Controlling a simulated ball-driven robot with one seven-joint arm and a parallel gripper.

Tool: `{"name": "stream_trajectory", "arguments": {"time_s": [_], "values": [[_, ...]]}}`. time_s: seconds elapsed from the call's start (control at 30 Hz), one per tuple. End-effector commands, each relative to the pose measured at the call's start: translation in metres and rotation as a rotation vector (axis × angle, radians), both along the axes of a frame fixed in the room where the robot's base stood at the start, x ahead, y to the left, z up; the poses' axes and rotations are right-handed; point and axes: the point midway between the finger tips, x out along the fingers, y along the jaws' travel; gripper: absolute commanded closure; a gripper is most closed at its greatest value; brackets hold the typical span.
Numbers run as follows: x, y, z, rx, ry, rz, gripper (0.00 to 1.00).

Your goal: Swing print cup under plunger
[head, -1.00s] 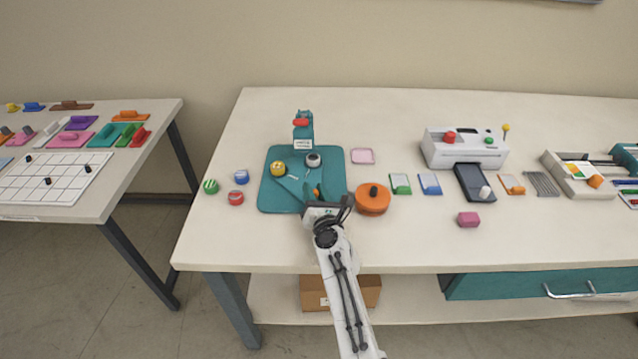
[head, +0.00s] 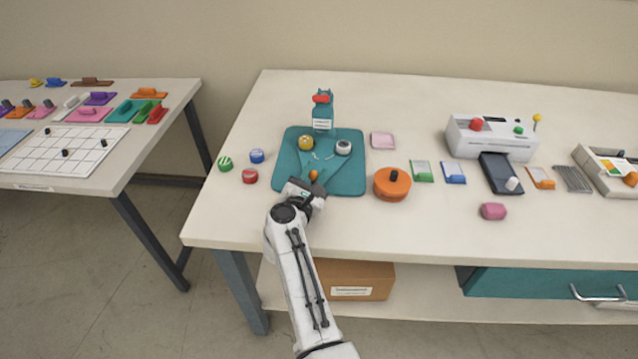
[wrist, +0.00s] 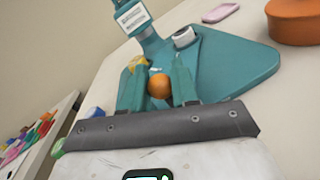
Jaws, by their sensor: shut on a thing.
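The teal press has a flat base (head: 350,183) and an upright column (head: 324,110) with a red top and a white label at its back. A yellow cup (head: 306,142) sits left of the column's front and a white cup with a dark centre (head: 343,147) sits right of it, on a swinging teal piece. I cannot tell which is the print cup; the plunger's underside is hidden. My gripper (wrist: 158,90) is shut on the orange knob (wrist: 159,84) at the front of that piece. Both cups show beyond my fingers in the wrist view.
An orange round lidded pot (head: 392,184) stands close to the base's right. Green, blue and red small round pieces (head: 250,176) lie to its left. A pink tray (head: 383,140) lies behind right. A white laminator (head: 490,137) stands further right. The table's front edge is clear.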

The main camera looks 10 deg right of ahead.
Motion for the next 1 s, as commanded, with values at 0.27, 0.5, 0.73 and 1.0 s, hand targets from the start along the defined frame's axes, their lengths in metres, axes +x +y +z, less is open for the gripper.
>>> {"name": "stream_trajectory", "arguments": {"time_s": [0.27, 0.5, 0.73, 1.0], "values": [[0.006, 0.011, -0.007, 0.005, -0.006, -0.120, 1.00], [0.009, 0.017, -0.007, 0.004, -0.006, -0.215, 1.00], [0.012, 0.021, -0.007, 0.005, -0.007, -0.303, 1.00], [0.015, 0.024, -0.007, 0.003, -0.008, -0.404, 1.00]]}}
